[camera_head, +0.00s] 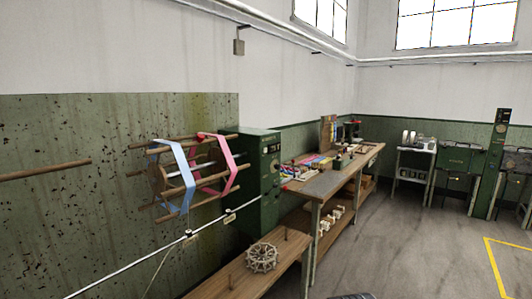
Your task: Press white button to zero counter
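A green machine cabinet (262,190) stands left of the middle, against the wall. Its front has a light counter-like strip (271,148) near the top and several small dark round fittings below. No white button can be made out for certain at this distance. My gripper is not in view.
A reel with blue (172,175) and pink (229,163) bands juts out left of the cabinet. A low wooden bench (240,280) with a spoked wheel (262,257) stands in front. A cluttered workbench (322,186) extends behind right. Open floor (400,230) lies at right.

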